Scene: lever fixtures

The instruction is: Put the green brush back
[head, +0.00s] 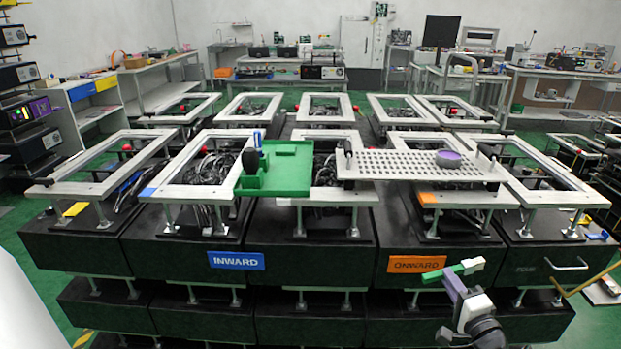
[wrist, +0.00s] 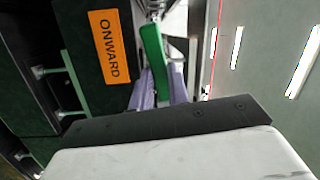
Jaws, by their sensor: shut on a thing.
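The green brush (head: 440,273) is held in my gripper (head: 454,280) at the lower right of the head view. It lies roughly level, with a pale block at its right end. In the wrist view the green brush (wrist: 152,48) sits between the lavender fingers of my gripper (wrist: 160,80), which are shut on it. A green tray (head: 290,165) lies on the frames near the middle, with a dark round piece and a blue piece at its left. My gripper is in front of and below it, to the right.
A grey perforated plate (head: 400,165) bears a purple disc (head: 448,158). Black cabinets carry a blue INWARD label (head: 236,260) and an orange ONWARD label (head: 416,264); the orange label (wrist: 109,46) is left of the brush in the wrist view. A handle (head: 566,267) juts out at right.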

